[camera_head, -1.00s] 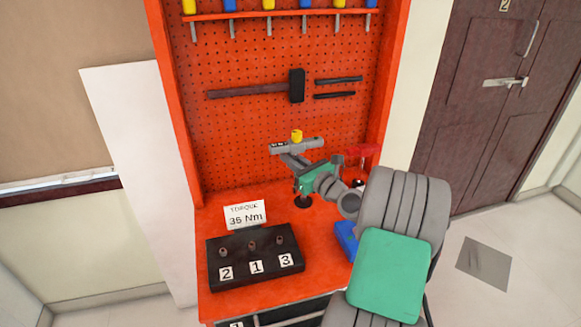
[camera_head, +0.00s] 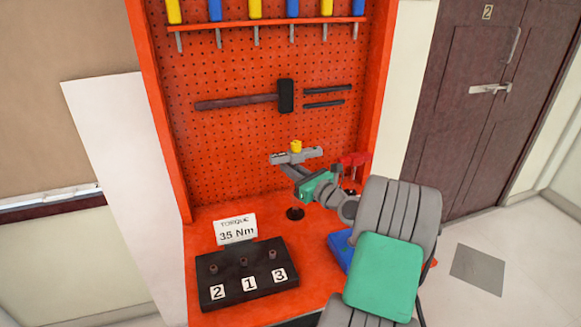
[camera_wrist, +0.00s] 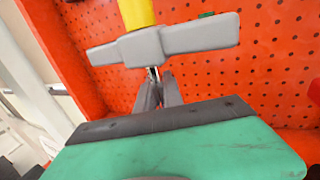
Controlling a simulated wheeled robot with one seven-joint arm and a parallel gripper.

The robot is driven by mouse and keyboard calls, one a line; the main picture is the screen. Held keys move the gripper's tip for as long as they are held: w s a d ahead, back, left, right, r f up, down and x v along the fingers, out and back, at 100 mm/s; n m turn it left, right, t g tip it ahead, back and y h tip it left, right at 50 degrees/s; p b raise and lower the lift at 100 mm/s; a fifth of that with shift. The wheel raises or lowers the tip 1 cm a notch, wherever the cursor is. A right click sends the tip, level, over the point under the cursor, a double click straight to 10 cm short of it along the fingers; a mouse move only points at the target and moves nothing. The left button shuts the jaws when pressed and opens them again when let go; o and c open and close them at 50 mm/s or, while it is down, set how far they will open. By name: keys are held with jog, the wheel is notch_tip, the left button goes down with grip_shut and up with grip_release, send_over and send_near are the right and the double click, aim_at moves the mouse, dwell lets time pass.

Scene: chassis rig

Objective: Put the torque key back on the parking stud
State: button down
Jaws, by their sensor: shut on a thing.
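The torque key (camera_head: 310,153) has a grey crossbar handle with a yellow top. It is held above the back of the red bench. My gripper (camera_head: 287,168) is shut on it, just below the crossbar. In the wrist view, the grey crossbar (camera_wrist: 190,38) spans the upper middle, slightly tilted, with the gripper fingers (camera_wrist: 158,88) closed below it on a thin metal shaft. A small dark round base (camera_head: 295,213) on the bench lies below the key, apart from it; it may be the parking stud, but I cannot tell for sure. The key's lower end is hidden.
A black block (camera_head: 247,276) with several short posts and labels 2, 1, 3 stands at the front left. A torque card (camera_head: 235,229) is behind it. A red object (camera_head: 353,160) and a blue object (camera_head: 340,246) are close to my arm. The pegboard (camera_head: 230,140) rises behind.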

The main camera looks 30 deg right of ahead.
jog(key=shift+f+b, duration=1.1)
jog(key=shift+f, duration=1.2)
jog(key=c, duration=1.4)
grip_release()
jog(key=shift+f, duration=0.1)
